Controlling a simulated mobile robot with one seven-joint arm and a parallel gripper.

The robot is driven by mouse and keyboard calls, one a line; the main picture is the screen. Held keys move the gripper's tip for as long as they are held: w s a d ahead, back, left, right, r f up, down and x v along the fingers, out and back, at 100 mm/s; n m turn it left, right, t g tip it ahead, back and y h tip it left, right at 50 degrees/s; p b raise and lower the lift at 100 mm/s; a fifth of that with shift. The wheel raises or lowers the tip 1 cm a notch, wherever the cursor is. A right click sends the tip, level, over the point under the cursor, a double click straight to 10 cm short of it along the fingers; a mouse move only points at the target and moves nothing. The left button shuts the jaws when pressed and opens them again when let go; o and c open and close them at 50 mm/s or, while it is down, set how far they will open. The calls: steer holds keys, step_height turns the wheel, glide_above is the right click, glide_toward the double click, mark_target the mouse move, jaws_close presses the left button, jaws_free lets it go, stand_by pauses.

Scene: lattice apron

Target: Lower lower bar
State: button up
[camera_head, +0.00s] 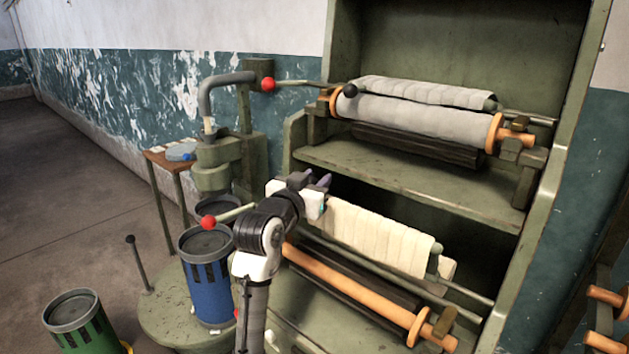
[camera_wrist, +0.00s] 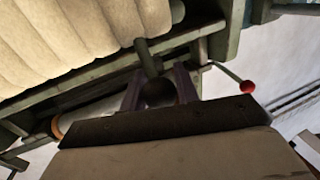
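The lower bar carries a cream pleated cloth (camera_head: 375,237) on the lower level of the green frame. A grey-green knob (camera_head: 437,248) shows at its right end; its left end is hidden behind my gripper in the head view. My gripper (camera_head: 316,181) is at that left end. In the wrist view my gripper (camera_wrist: 160,88) has its two dark fingers on either side of a dark round knob (camera_wrist: 160,93) on a short stem. The knob fills the gap between them. The cream cloth (camera_wrist: 75,40) hangs close by at upper left.
An orange roller (camera_head: 350,288) lies below the cloth. Above, a shelf (camera_head: 410,180) and an upper grey cloth roll (camera_head: 415,120) sit in the frame. A red-knobbed lever (camera_head: 208,222), a blue bin (camera_head: 208,285) and a green bin (camera_head: 80,325) stand left.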

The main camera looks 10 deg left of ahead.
jaws_close()
steer(key=shift+f, duration=0.1)
steer(key=s+a+f+n+t+b, duration=0.2)
steer(key=s+f+t+b, duration=0.2)
steer(key=b, duration=1)
steer(key=s+a+f+n+t+y+b, duration=0.1)
steer(key=s+a+f+n+t+b, duration=0.2)
steer(key=f+b, duration=0.4)
steer(key=s+t+b, duration=0.1)
steer(key=t+b, duration=0.1)
steer(key=b, duration=0.6)
steer(key=shift+s+a+f+t, duration=0.2)
steer(key=shift+s+f+t, duration=0.1)
steer(key=shift+t, duration=0.1)
steer(key=shift+b, duration=0.3)
steer(key=o, duration=0.7)
jaws_free()
